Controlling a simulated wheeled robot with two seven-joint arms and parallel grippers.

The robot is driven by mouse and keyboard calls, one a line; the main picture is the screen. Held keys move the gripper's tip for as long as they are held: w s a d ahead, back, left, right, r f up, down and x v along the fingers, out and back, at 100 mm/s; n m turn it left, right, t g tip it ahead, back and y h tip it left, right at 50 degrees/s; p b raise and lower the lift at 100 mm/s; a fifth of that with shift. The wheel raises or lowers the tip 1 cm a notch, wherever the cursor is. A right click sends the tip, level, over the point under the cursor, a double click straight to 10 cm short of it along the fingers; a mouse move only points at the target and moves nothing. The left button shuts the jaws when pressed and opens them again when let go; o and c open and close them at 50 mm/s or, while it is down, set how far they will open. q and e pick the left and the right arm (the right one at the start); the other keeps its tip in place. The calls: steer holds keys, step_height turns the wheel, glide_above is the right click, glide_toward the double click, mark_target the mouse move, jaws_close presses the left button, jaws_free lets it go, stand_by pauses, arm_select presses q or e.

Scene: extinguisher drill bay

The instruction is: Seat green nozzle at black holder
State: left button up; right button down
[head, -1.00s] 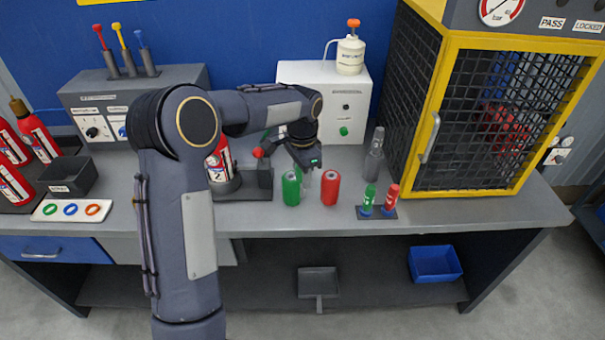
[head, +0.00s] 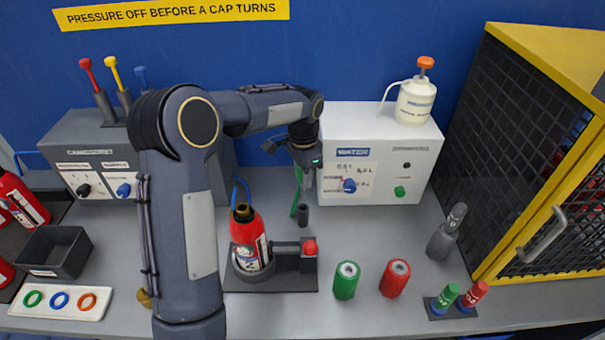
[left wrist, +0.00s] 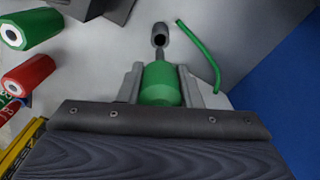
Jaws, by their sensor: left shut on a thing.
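My left gripper (head: 307,172) is shut on the green nozzle (left wrist: 160,84), which sits between its two fingers in the left wrist view. In the head view the nozzle is mostly hidden by the gripper. The black holder (head: 303,215), a small dark upright tube with an open top, stands on the bench below the gripper. In the left wrist view the holder (left wrist: 160,36) lies just beyond the nozzle's thin grey tip; I cannot tell whether they touch. A green curved hose (left wrist: 203,58) is beside the holder. My right gripper is out of view.
A red extinguisher (head: 249,240) stands in a cradle with a red-knobbed clamp (head: 309,248), left of and nearer than the holder. The white water box (head: 372,190) stands behind to the right. A green cylinder (head: 346,281) and a red cylinder (head: 395,279) stand in front.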

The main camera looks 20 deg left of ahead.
mark_target(303, 197)
arm_select(q)
steer(key=shift+f, duration=0.1)
steer(key=shift+f+b, duration=0.35)
steer(key=shift+b, duration=0.05)
steer(key=shift+f+b, duration=0.35)
steer(key=shift+f, duration=0.1)
steer(key=shift+f+b, duration=2.8)
steer(key=shift+f, duration=0.7)
steer(key=shift+f+b, duration=0.75)
steer(key=shift+f, duration=0.45)
steer(key=o, duration=1.1)
